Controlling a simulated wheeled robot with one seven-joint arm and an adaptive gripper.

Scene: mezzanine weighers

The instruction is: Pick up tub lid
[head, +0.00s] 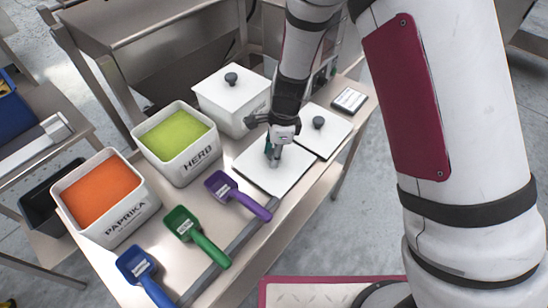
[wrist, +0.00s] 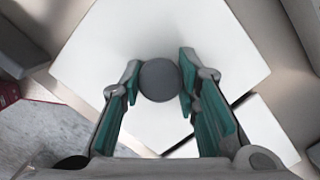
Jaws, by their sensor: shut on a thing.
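A white square tub lid (head: 262,178) lies flat on the steel table, to the right of the purple scoop. My gripper (head: 274,157) is above its middle, reaching down. In the wrist view the same lid (wrist: 150,40) fills the centre, with a round dark grey knob (wrist: 159,80) between the two teal-padded fingers of my gripper (wrist: 159,84). The fingers are shut on the knob. In the head view the knob is hidden by the gripper. A second white lid with a dark knob (head: 320,124) lies just beyond, to the right.
A lidded white tub (head: 218,107) stands behind. Purple (head: 228,190), green (head: 190,228) and blue (head: 139,268) scoops lie along the front.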

